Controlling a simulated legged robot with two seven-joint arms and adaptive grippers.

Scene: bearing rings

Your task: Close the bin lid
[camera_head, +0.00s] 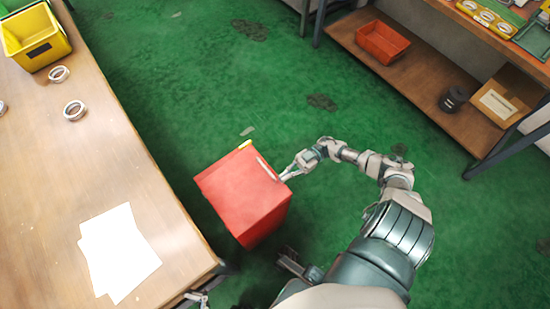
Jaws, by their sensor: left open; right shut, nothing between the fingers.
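A red bin (262,222) stands on the green floor to the right of the table. Its red lid (236,185) lies over the top and looks flat; I cannot tell whether it is fully seated. A pale strip runs along the lid's right side, and a small yellow piece sits at its far corner. My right gripper (286,177) is shut and empty at the bin's upper right edge, close to the lid; contact is unclear. My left gripper (198,299) is open at the bottom edge of the view, beside the table corner, and mostly cut off.
The wooden table (125,170) on the left bears a yellow bin (35,50), several metal rings (74,110) and white sheets (118,252). A shelf (420,80) at the upper right holds an orange tray (383,42) and a cardboard box (497,103). The floor behind the red bin is clear.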

